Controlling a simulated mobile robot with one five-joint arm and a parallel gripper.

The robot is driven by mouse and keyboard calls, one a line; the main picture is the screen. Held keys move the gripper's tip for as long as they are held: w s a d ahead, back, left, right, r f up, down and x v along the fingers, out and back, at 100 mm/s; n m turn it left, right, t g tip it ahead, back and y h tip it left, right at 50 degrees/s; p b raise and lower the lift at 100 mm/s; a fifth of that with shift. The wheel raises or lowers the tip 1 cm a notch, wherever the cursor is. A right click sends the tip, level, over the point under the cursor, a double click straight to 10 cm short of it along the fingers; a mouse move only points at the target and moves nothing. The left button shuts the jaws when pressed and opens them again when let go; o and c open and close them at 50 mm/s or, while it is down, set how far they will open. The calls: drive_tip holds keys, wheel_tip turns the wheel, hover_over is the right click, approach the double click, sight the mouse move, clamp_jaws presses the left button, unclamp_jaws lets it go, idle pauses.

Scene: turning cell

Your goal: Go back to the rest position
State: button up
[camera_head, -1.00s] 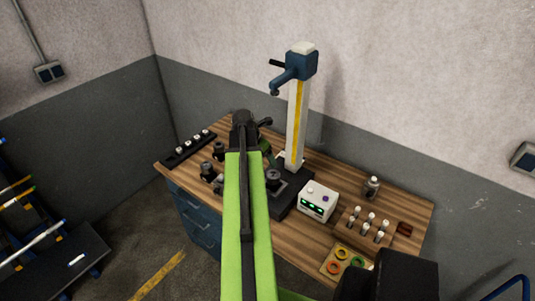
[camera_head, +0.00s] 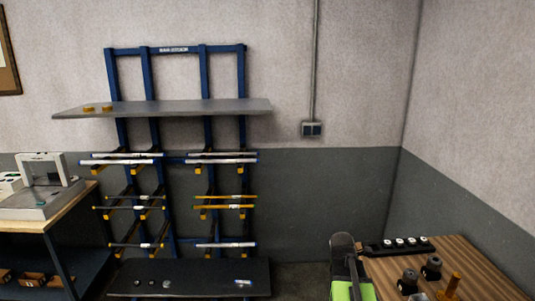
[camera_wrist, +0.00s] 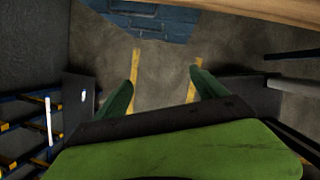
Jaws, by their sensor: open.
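My gripper (camera_wrist: 162,88) is open and empty in the wrist view. Its two green fingers stand apart above the concrete floor (camera_wrist: 160,62), with nothing between them. In the head view, part of my green and black arm shows at the bottom right, beside the left end of a wooden workbench (camera_head: 468,258). The fingers cannot be made out in that view.
The workbench carries a black strip of small pieces (camera_head: 397,246) and dark round holders (camera_head: 432,266). A blue bar rack (camera_head: 244,90) with a grey shelf (camera_head: 190,108) stands against the far wall. A table with a machine (camera_head: 48,185) is at left.

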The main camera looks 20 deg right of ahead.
drive_tip(key=w+a+f+m+y+b, duration=0.1)
drive_tip(key=w+a+f+b, duration=0.15)
drive_tip(key=a, duration=0.55)
drive_tip(key=w+a+f+b, duration=0.1)
drive_tip(key=a+f+b, duration=0.1)
drive_tip(key=a+f, duration=0.35)
drive_tip(key=s+a+f+m+y+b, duration=0.1)
drive_tip(key=s+a+m, duration=0.1)
drive_tip(key=a+m, duration=0.7)
drive_tip(key=s+a+f+m+g+y+b, duration=0.1)
drive_tip(key=s+a+m, duration=0.1)
drive_tip(key=a+m, duration=0.7)
drive_tip(key=shift+s+a+f+y+b, duration=0.15)
drive_tip(key=shift+s+a+y+b, duration=0.15)
drive_tip(key=shift+a, duration=0.15)
drive_tip(key=shift+m, duration=0.3)
